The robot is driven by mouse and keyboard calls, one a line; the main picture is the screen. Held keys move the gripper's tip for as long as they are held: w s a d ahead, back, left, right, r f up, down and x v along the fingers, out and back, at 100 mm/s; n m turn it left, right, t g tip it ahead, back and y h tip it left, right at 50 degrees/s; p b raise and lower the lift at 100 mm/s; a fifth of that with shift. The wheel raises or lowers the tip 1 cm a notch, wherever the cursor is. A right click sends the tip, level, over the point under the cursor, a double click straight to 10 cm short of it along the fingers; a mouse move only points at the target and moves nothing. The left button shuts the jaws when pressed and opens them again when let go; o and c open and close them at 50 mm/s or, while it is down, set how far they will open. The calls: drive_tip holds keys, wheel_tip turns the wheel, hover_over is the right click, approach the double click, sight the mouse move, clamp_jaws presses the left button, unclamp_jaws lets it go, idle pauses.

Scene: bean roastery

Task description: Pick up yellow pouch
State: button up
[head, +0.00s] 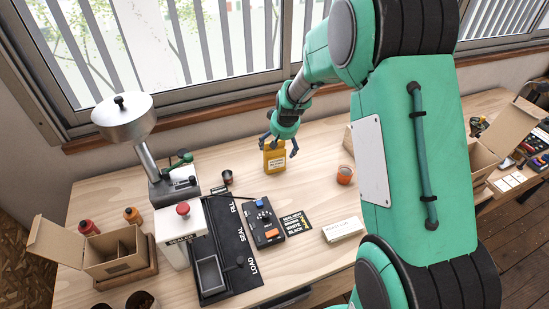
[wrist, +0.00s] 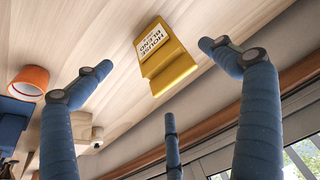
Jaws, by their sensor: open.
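The yellow pouch (head: 275,157) stands on the wooden table near the window side in the head view. In the wrist view the yellow pouch (wrist: 166,58) shows a white label reading "HOUSE BLEND". My gripper (head: 280,143) is right above the pouch in the head view, its fingers close around its top. In the wrist view my gripper (wrist: 155,85) has its blue fingers spread wide, with the pouch between and beyond their tips. The fingers look apart from the pouch, and nothing is held.
An orange cup (head: 345,175) stands to the right of the pouch, and a small dark cup (head: 227,177) to its left. A control box (head: 262,224), a filling machine (head: 180,225) and an open carton (head: 105,252) stand nearer. The window (head: 200,50) is close behind.

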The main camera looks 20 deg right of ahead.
sight(276, 151)
drive_tip(key=shift+f, duration=0.15)
drive_tip(key=shift+b+x, duration=0.4)
drive_tip(key=shift+x, duration=3.8)
drive_tip(key=shift+b+x, duration=0.4)
drive_tip(key=shift+x, duration=2.15)
drive_tip(key=shift+c, duration=0.3)
drive_tip(key=c, duration=2)
